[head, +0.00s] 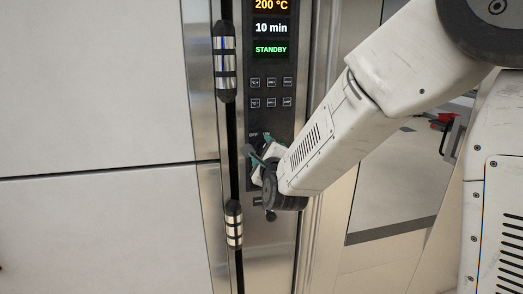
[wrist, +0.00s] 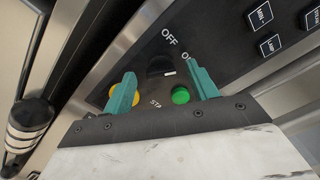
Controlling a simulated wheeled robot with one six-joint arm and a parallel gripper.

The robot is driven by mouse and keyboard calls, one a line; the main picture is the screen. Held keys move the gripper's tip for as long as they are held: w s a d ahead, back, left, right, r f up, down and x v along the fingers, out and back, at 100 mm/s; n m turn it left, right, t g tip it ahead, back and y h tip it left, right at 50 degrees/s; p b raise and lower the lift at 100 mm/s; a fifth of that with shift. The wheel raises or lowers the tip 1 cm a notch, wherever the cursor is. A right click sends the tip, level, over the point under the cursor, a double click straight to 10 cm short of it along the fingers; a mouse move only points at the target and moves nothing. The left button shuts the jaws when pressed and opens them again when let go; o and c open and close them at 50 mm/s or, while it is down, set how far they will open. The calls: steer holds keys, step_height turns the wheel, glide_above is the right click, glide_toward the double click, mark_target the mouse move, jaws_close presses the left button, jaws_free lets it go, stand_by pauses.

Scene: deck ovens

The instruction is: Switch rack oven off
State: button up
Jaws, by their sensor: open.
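The rack oven's dark control panel (head: 270,115) reads 200 °C, 10 min and a green STANDBY. A black rotary knob (wrist: 158,66) shows in the wrist view with OFF printed above it and a partly hidden label, apparently ON, to its right. The white mark on the knob points to the right. My gripper (wrist: 163,88) is open, its two teal fingers on either side of the knob's lower area, with nothing between them held. Contact with the knob cannot be told. In the head view my gripper (head: 262,155) covers the knob.
A green button (wrist: 181,96) and a yellow button (wrist: 132,96) lie below the knob, close to the fingers. Small labelled keys (head: 271,91) sit above. Black-and-steel door handle fittings (head: 225,62) stand left of the panel.

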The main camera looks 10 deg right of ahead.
steer(key=shift+w, duration=0.95)
steer(key=c, duration=1)
steer(key=n, duration=0.5)
steer(key=shift+f+n, duration=0.15)
steer(key=shift+n, duration=0.25)
steer(key=n, duration=0.6)
steer(key=shift+f, duration=0.1)
